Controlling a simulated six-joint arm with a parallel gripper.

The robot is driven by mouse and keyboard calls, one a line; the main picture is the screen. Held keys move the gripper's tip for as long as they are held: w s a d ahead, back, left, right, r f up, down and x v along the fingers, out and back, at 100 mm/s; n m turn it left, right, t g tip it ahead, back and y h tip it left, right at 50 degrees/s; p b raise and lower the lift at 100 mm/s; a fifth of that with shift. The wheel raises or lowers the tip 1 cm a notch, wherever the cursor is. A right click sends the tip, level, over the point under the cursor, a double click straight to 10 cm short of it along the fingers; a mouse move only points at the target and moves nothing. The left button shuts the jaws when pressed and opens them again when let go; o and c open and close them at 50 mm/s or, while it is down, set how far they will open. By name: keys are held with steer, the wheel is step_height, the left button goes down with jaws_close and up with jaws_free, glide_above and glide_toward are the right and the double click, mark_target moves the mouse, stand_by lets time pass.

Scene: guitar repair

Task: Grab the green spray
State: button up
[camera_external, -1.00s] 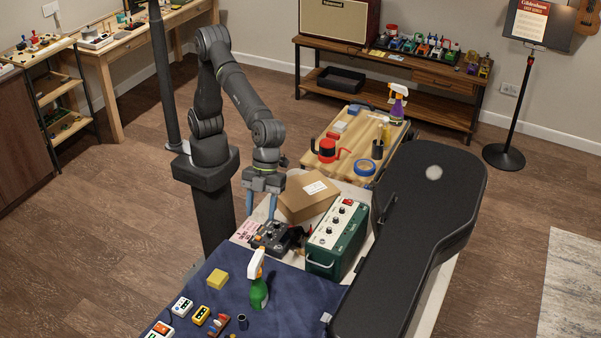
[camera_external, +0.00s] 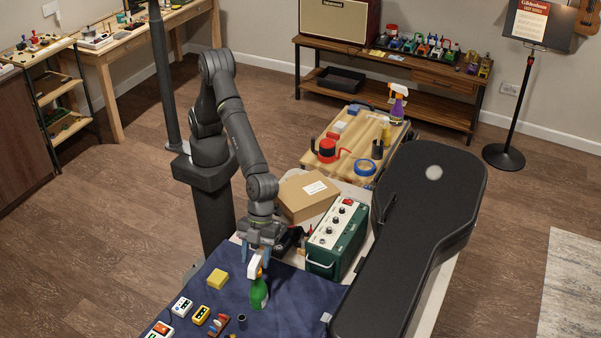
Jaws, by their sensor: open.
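The green spray bottle (camera_external: 259,293) stands upright on the dark blue cloth (camera_external: 291,306), with a white and orange trigger head on top. My gripper (camera_external: 256,262) is open and points down at the level of the spray's head. Its blue fingers show at the left and right of the head, partly hidden by it. I cannot tell whether the fingers touch the bottle.
A green amplifier box (camera_external: 337,238) stands right of the spray, with a black guitar case (camera_external: 400,260) beyond it. A cardboard box (camera_external: 307,196) lies behind. A yellow block (camera_external: 218,279), small pedals (camera_external: 182,306) and a dark cup (camera_external: 242,322) lie left and in front.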

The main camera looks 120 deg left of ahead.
steer(key=shift+x, duration=1.05)
jaws_close()
steer(key=shift+r, duration=0.1)
